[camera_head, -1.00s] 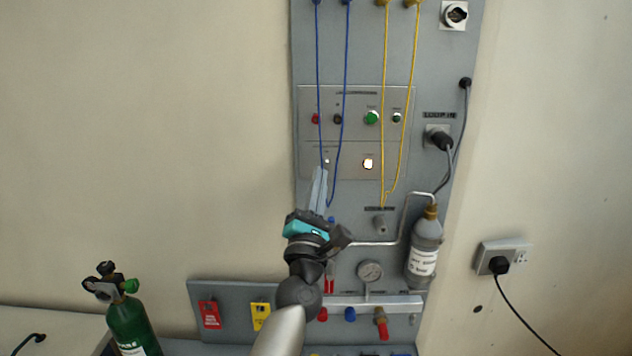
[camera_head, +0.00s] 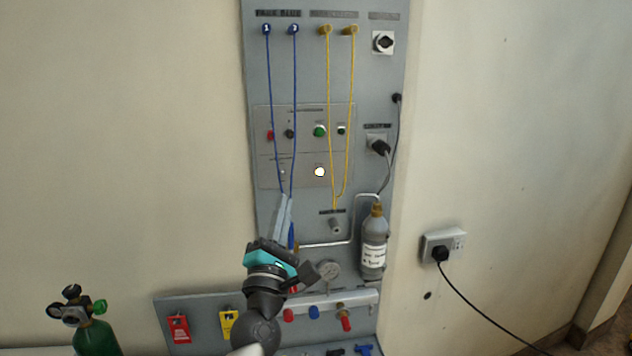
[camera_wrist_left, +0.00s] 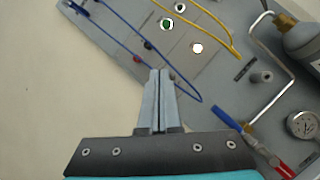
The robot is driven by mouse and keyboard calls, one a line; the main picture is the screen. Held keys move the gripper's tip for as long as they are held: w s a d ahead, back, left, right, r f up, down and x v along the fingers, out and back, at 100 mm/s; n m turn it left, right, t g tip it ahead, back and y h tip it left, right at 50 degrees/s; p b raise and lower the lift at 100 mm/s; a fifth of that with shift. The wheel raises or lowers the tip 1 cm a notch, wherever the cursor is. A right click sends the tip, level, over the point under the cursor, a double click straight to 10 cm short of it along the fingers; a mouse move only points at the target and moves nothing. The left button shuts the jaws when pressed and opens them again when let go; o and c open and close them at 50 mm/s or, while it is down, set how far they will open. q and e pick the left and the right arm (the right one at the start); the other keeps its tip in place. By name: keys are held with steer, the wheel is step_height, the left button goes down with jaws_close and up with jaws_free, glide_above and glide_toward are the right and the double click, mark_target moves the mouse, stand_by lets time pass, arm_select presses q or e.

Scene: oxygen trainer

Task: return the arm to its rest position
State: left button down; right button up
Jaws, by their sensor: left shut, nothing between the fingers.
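My left gripper (camera_head: 287,207) is in front of the lower middle of the grey trainer panel (camera_head: 267,70), fingers pointing up. In the left wrist view its two fingers (camera_wrist_left: 160,78) are together with nothing between them. The fingertips overlap the panel near the lower end of the blue cord loop (camera_head: 272,130); whether they touch it I cannot tell. My right gripper is in neither view.
A grey bottle (camera_head: 373,245) and a gauge (camera_head: 328,271) are right of my gripper. Yellow cords (camera_head: 346,110) hang on the panel. A green cylinder (camera_head: 95,338) stands at lower left. A wall socket (camera_head: 443,243) is at right. The left wall is bare.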

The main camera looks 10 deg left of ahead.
arm_select(q)
steer(key=s+d+f+m+g+h, duration=0.3)
steer(key=s+f+m+g, duration=0.35)
steer(key=f+m, duration=0.35)
steer(key=s+d+f+m+g+h, duration=0.2)
steer(key=s+f+m+g, duration=0.3)
steer(key=s+f+m, duration=0.4)
steer(key=s+a+f+m+g+y, duration=0.35)
steer(key=s+a+f, duration=0.2)
steer(key=s, duration=0.45)
steer(key=s+a+f+m+g+y, duration=0.2)
steer(key=s+a+f+m+g, duration=0.3)
steer(key=s, duration=0.5)
step_height(320, 180, down, 30)
steer(key=s+d+b, duration=0.2)
steer(key=b, duration=0.7)
steer(key=s+a+f+g+b, duration=0.1)
steer(key=s+f+b, duration=0.2)
steer(key=s+f, duration=0.4)
steer(key=s+a+f+g+b, duration=0.1)
steer(key=s+f+b, duration=0.3)
steer(key=s+f, duration=0.4)
step_height(320, 180, down, 7)
steer(key=shift+s+a+f+m+b, duration=0.1)
steer(key=shift+s+a+m+b, duration=0.2)
steer(key=shift+a, duration=0.3)
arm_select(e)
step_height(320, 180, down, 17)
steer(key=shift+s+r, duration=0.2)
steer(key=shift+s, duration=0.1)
